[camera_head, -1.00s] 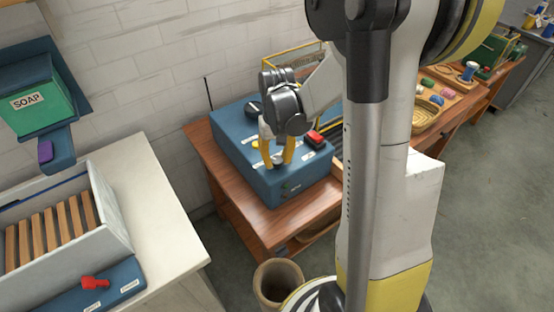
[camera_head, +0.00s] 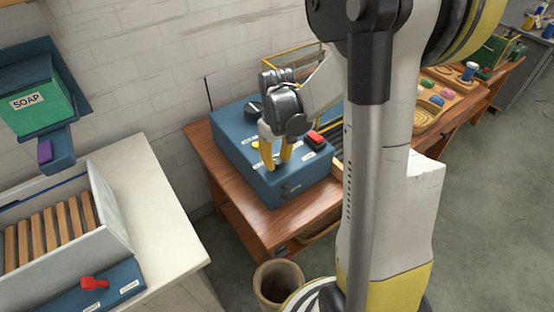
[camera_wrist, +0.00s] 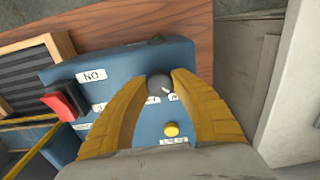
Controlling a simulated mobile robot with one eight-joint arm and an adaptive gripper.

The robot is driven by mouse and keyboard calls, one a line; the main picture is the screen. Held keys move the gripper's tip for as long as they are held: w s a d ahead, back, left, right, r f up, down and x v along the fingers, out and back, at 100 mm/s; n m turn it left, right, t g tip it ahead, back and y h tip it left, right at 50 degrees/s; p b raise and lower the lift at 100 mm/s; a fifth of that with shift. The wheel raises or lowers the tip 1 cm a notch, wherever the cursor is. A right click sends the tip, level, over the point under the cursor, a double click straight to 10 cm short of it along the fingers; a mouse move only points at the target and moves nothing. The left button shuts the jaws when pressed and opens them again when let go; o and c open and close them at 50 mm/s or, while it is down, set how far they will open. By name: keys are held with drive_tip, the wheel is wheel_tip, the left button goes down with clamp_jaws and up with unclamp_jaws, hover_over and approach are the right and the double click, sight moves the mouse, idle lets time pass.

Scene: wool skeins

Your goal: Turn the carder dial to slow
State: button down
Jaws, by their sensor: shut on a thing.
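The blue carder box (camera_head: 250,172) stands on the wooden bench. My gripper (camera_head: 277,167) is over its top, with yellow fingers pointing down. In the wrist view my gripper (camera_wrist: 160,82) is shut on a dark round dial (camera_wrist: 159,85), with one finger at each side of it. A light pointer mark shows on the dial. Small white labels lie around it, partly hidden by the fingers, and I cannot read them. In the head view the fingers hide this dial.
A red switch (camera_wrist: 65,102) beside a NO label (camera_wrist: 91,76) and a yellow button (camera_wrist: 171,130) are close to my fingers. Another dark knob (camera_head: 254,108) is at the box's back. A bin (camera_head: 277,285) stands on the floor, and a counter (camera_head: 160,200) is at left.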

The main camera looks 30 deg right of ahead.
sight(277, 160)
drive_tip(key=c, duration=1)
unclamp_jaws()
wheel_tip(277, 160, up, 12)
drive_tip(key=s+a+r+t, duration=0.3)
drive_tip(key=s+a+t, duration=0.4)
drive_tip(key=s+a, duration=0.3)
drive_tip(key=a, duration=0.3)
drive_tip(key=shift+s+a+r+m, duration=0.2)
drive_tip(key=shift+s+a+m, duration=0.1)
drive_tip(key=shift+s, duration=0.1)
